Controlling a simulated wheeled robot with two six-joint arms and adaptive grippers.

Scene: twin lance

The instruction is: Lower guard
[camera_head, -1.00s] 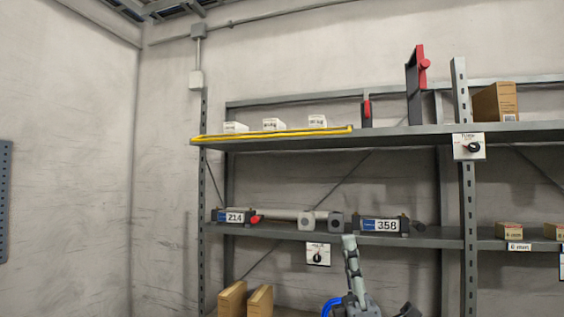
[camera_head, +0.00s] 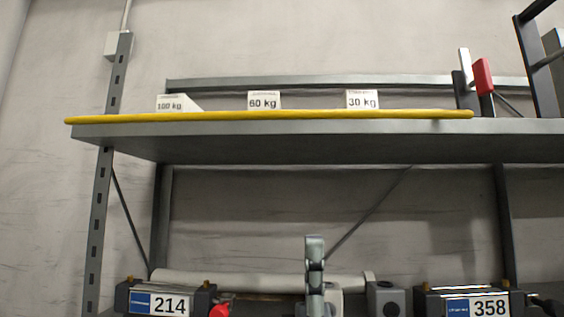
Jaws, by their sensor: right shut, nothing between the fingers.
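A long yellow bar (camera_head: 270,116), which looks like the guard, lies level along the front edge of the upper shelf (camera_head: 300,145). My right gripper (camera_head: 314,244) points upward at the bottom middle of the view. Its fingers are shut with nothing between them. It appears below the yellow bar and apart from it, in front of the lower shelf's devices. The rest of that gripper is cut off by the bottom edge. My left gripper is not in view.
A red handle (camera_head: 483,76) stands at the bar's right end. Units marked 214 (camera_head: 166,300) and 358 (camera_head: 470,303) flank a pale cylinder (camera_head: 240,281) below. A slotted post (camera_head: 100,220) stands left.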

